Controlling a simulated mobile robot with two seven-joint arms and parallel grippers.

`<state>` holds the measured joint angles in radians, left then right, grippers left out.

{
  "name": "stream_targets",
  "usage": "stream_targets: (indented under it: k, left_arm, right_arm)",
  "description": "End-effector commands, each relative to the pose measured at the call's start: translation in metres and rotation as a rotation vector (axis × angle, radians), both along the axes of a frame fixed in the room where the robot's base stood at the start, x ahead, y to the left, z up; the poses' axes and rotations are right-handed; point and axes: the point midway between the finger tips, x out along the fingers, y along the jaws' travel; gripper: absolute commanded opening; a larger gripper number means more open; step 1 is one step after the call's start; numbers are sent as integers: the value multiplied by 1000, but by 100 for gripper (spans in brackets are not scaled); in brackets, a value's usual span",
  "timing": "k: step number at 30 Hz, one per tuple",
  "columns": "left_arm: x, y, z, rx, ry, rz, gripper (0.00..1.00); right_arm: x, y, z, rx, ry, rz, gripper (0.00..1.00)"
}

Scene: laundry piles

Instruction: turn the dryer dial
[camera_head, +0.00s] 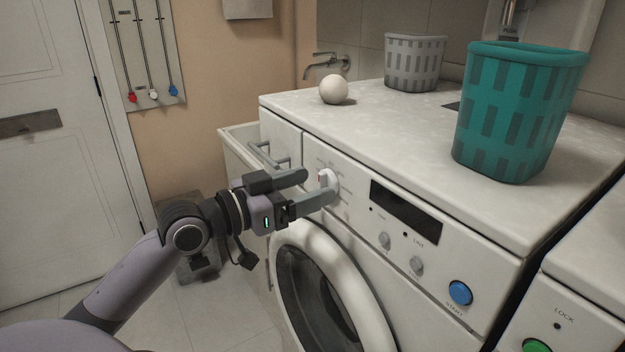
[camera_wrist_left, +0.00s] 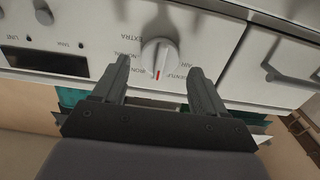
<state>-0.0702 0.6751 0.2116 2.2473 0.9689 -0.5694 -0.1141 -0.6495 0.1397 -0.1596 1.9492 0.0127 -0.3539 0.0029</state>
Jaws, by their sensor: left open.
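The dryer dial (camera_head: 328,181) is a white round knob with a red mark, on the left part of the dryer's front panel. In the left wrist view the dial (camera_wrist_left: 160,57) shows between and just beyond the fingertips, with its red mark and printed settings around it. My left gripper (camera_head: 318,185) is open, its two fingers reaching toward the dial from either side; it also shows in the left wrist view (camera_wrist_left: 160,66). I cannot tell whether a finger touches the dial. The dryer (camera_head: 450,245) has a dark display and a round door below. My right gripper is out of view.
A teal basket (camera_head: 515,115), a grey basket (camera_head: 414,62) and a white ball (camera_head: 333,89) stand on the dryer top. Small knobs (camera_head: 384,240) and a blue start button (camera_head: 460,292) are on the panel. A drawer handle (camera_head: 266,156) is left of the dial.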

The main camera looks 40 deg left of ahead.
Motion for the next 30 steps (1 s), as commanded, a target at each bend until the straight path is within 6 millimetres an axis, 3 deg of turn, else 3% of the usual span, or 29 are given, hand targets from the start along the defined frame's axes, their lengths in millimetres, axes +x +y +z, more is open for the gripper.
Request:
stream_targets:
  k: [6, 16, 17, 21, 30]
  left_arm:
    - [12, -5, 1, 0, -1, 0, 72]
    - [14, -6, 0, 1, 1, -1, 72]
    - [14, -6, 0, 1, 1, -1, 66]
    - [14, -6, 0, 1, 1, -1, 20]
    - [14, -6, -1, 23, -7, -1, 18]
  right_arm:
    - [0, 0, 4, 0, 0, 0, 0]
    - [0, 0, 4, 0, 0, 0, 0]
    - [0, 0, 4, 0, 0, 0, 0]
    - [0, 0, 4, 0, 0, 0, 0]
    - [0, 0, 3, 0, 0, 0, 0]
